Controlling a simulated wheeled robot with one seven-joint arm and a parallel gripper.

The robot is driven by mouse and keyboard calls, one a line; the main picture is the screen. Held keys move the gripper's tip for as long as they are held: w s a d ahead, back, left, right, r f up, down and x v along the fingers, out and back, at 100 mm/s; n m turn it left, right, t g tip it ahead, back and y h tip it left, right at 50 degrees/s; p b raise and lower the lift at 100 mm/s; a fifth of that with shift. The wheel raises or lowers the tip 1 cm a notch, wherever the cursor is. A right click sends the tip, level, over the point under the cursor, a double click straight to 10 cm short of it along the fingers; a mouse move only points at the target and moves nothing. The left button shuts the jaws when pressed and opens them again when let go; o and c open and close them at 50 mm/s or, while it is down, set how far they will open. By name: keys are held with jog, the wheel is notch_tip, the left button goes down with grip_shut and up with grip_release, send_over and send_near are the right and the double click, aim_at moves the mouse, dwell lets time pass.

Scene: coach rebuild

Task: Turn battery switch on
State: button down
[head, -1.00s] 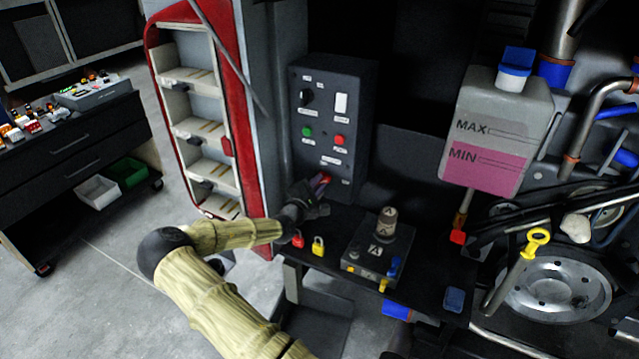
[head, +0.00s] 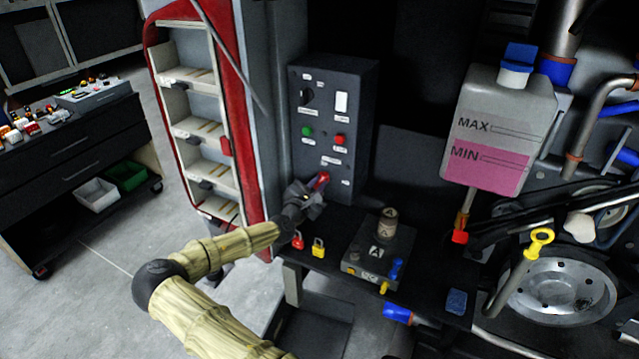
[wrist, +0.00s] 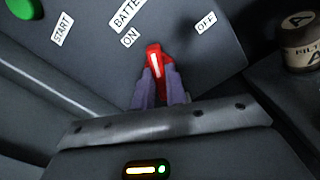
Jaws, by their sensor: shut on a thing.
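The battery switch is a red handle (wrist: 154,58) with a white stripe, low on the dark control panel. In the wrist view it points up between the ON label (wrist: 130,39) and the OFF label (wrist: 206,22), closer to ON. The handle also shows in the head view (head: 322,180). My gripper (wrist: 159,88) is shut on the handle, one purple-grey finger on each side. The fingers hide the handle's lower part. In the head view my gripper (head: 313,194) is at the panel's lower edge.
The panel also carries a green button (head: 307,131), a red button (head: 340,139) and a black knob (head: 307,96). Red (head: 298,240) and yellow (head: 318,247) padlocks and a filter box (head: 375,255) sit close to my wrist. A red-edged shelf door (head: 226,146) stands left.

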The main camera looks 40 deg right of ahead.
jog(key=shift+f+n, duration=0.1)
jog(key=shift+n, duration=1.1)
jog(key=n, duration=0.3)
jog(key=shift+n, duration=0.3)
jog(key=c, duration=1.2)
grip_release()
jog(key=shift+c, duration=0.2)
jog(key=v, duration=0.9)
jog(key=shift+a, duration=0.1)
